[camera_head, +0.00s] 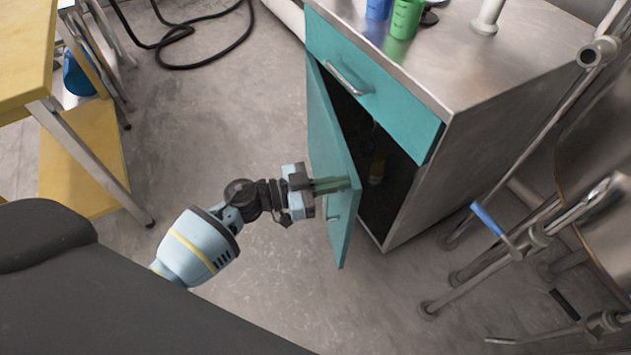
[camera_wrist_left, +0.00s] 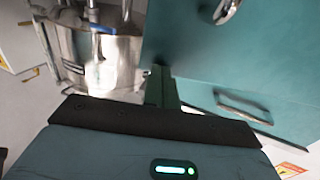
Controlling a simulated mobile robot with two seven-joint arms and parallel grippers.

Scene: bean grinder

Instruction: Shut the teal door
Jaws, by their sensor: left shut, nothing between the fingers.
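The teal door (camera_head: 328,150) of the metal cabinet stands ajar in the head view, swung out from the cabinet front with a dark gap behind it. Its small handle (camera_head: 334,218) is low on its outer face. My left gripper (camera_head: 345,184) is shut and empty, its fingers overlapping the door's outer face near the free edge; I cannot tell if they touch it. In the left wrist view the shut fingers (camera_wrist_left: 162,88) point at the edge of a teal panel (camera_wrist_left: 220,60). My right gripper is not in view.
A teal drawer (camera_head: 370,85) with a bar handle is above the opening. Blue and green cups (camera_head: 405,18) stand on the cabinet top. A metal frame with a blue lever (camera_head: 488,219) is at the right. A yellow table (camera_head: 22,50) is at the left.

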